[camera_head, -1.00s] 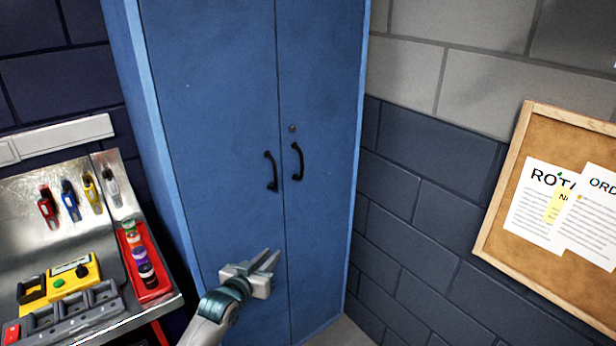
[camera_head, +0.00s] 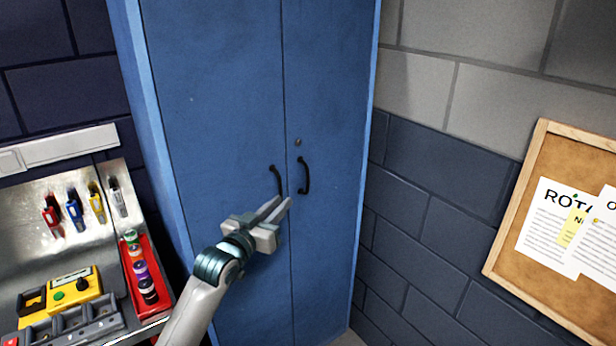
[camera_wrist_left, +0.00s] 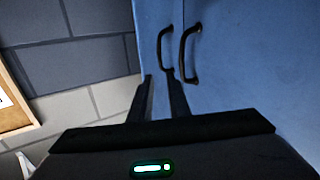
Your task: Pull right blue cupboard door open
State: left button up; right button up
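The blue cupboard (camera_head: 215,110) stands shut, its two doors flush at the centre seam. The right door (camera_head: 335,110) has a black curved handle (camera_head: 304,175) with a round lock above it. The left door's handle (camera_head: 276,178) is beside it across the seam. My left gripper (camera_head: 284,201) is open and empty, just below the handles and in front of the doors. In the left wrist view, turned around, the right door's handle (camera_wrist_left: 164,48) lies just beyond the fingertips (camera_wrist_left: 158,76), and the left door's handle (camera_wrist_left: 188,54) is to its right. My right gripper is not in view.
A metal bench (camera_head: 30,245) at left holds pliers, a red tray (camera_head: 150,272) with small bottles, and a yellow meter (camera_head: 70,290). A cork board (camera_head: 570,150) hangs on the brick wall at right. Space before the right door looks clear.

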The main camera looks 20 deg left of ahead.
aim_at(307, 178)
pick_arm(q)
jog(key=w+d+p, duration=0.1)
jog(key=w, duration=0.4)
jog(key=w+p, duration=0.1)
jog(key=w, duration=0.4)
jog(key=w+d+p, duration=0.1)
jog(key=w, duration=0.5)
jog(key=shift+w+d, duration=0.1)
jog(key=shift+d, duration=0.25)
grip_shut()
dwell(0.9)
